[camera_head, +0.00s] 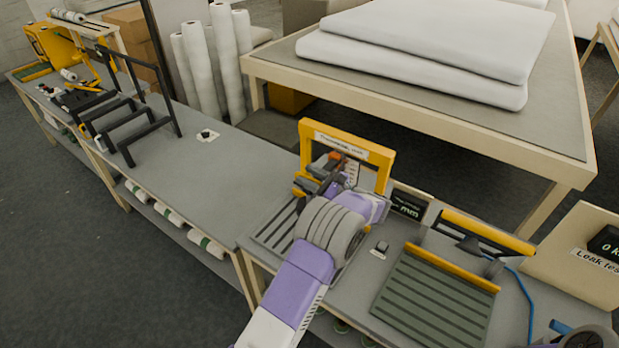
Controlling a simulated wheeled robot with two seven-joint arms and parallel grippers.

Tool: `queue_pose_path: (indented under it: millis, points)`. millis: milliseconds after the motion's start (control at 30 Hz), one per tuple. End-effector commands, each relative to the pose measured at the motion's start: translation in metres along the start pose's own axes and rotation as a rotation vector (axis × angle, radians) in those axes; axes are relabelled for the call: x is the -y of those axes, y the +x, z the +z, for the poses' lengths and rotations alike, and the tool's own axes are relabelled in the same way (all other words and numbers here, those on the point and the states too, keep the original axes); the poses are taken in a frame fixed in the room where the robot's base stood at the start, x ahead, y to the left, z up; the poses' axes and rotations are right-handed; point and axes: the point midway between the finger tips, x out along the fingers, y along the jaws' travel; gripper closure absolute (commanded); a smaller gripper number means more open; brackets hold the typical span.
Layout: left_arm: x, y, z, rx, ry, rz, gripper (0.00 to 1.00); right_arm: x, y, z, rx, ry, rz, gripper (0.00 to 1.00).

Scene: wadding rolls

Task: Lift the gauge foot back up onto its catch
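The thickness gauge is a yellow upright frame (385,158) with a white label on its top bar. It stands on the bench beside a small dark display reading "mm" (408,205). A small orange part (334,157) shows inside the frame, above my gripper. My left gripper (312,184) is inside or just in front of the frame opening, with its purple and grey wrist coming up from below. The wrist covers much of the gauge's base, and the foot cannot be made out clearly. Whether the fingers are open or shut cannot be seen.
Right of the gauge stands a ribbed green plate with yellow bars (435,300), then a leak tester box (580,255). A small dark button (381,247) lies between. A large table with white wadding sheets (420,60) is behind. The bench left of the gauge is mostly clear.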

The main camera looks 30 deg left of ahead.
Motion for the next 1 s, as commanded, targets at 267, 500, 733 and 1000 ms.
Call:
queue_pose_path:
  millis: [267,500,733,1000]
  points:
    - [0.000,-0.006,-0.002,-0.002,0.003,-0.001,0.61,0.000,0.001,0.000,0.000,0.000,0.000,1.00]
    - [0.000,-0.045,-0.002,-0.001,0.002,-0.003,0.61,-0.002,0.004,0.000,0.000,0.000,0.000,1.00]
    - [0.000,-0.072,-0.001,-0.001,0.001,-0.001,0.61,-0.002,0.006,0.000,0.000,0.000,0.000,1.00]
    - [0.000,-0.076,-0.001,-0.001,0.002,0.001,0.61,-0.002,0.006,0.000,0.000,0.000,0.000,1.00]
